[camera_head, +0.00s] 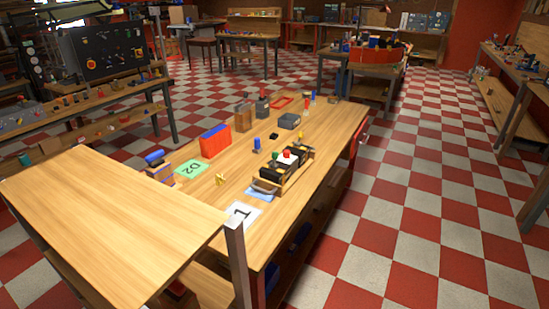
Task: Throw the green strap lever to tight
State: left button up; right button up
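A dark device with a wooden frame (293,168) sits near the right edge of the long wooden workbench (240,206). A small green knob (274,155) shows at its left side, and a red knob (287,153) stands on a white part in its middle. The green knob may be the strap lever, but it is too small to tell, and so is its position. Neither of my grippers is in view.
A bare wooden tabletop (110,220) with a metal post (237,262) stands in front. A green card (191,168), a white card (241,213), a red and blue block (215,140) and a grey box (289,120) lie on the bench. The checkered floor (400,210) at right is clear.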

aim_at(274, 153)
jog(key=u, duration=0.35)
jog(key=l+u, duration=0.2)
jog(key=u, duration=0.2)
jog(key=i+l+u, duration=0.1)
jog(key=l+u, duration=0.15)
jog(key=u, duration=0.2)
jog(key=l+u, duration=0.25)
jog(key=u, duration=0.15)
jog(key=k+l+u, duration=0.15)
jog(key=l, duration=0.2)
jog(key=l+u, duration=0.2)
jog(key=l, duration=0.15)
jog(key=k+l+u, duration=0.15)
jog(key=l, duration=0.15)
